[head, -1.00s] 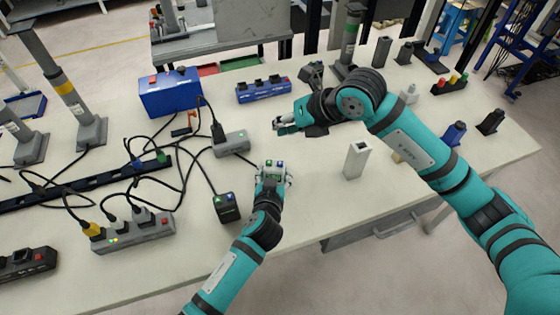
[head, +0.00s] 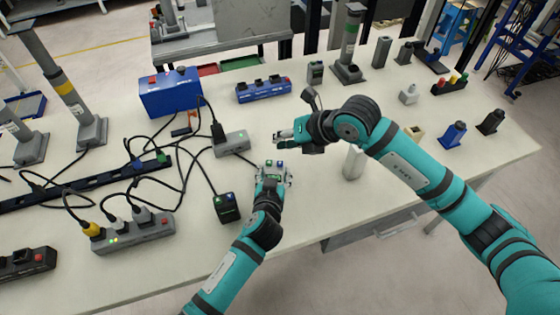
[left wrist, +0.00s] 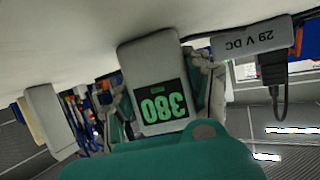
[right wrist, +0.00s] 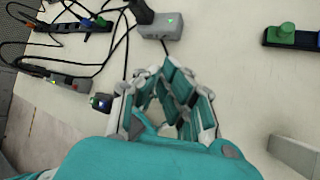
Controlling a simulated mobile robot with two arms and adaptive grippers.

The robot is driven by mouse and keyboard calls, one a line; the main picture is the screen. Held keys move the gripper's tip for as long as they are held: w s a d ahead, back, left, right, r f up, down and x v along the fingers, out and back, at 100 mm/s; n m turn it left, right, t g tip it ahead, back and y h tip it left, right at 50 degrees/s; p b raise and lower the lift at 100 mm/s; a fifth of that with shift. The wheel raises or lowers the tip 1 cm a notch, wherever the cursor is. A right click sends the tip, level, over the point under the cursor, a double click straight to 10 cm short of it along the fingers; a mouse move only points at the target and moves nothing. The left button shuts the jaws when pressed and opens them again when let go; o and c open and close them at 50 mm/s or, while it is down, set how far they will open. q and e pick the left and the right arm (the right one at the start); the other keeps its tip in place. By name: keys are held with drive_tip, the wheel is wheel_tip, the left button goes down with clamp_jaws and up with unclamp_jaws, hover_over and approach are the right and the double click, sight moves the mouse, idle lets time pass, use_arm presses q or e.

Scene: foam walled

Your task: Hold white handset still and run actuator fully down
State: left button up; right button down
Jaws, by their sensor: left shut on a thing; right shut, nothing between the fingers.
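My left gripper (head: 273,170) is shut on the white handset (head: 271,179), low over the table. The handset has a blue and a green button on top. In the left wrist view the handset (left wrist: 153,55) shows a green display reading 380, upside down in that picture. My right gripper (head: 284,137) is shut and empty, apart from the handset and just beyond it; it also shows in the right wrist view (right wrist: 172,75). I cannot tell which one the handset drives.
A grey power box (head: 231,143), marked 29 V DC in the left wrist view, lies beside the grippers. A black handset (head: 227,207) lies left of my left gripper. Cables and a power strip (head: 133,232) fill the left. A white block (head: 354,162) stands at right.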

sight(282, 161)
drive_tip(key=shift+f, duration=1.95)
drive_tip(key=shift+f, duration=0.15)
drive_tip(key=shift+f, duration=0.3)
drive_tip(key=shift+f, duration=0.5)
idle(1.6)
drive_tip(key=shift+r, duration=0.1)
idle(1.9)
drive_tip(key=shift+r, duration=0.85)
drive_tip(key=shift+r, duration=2.5)
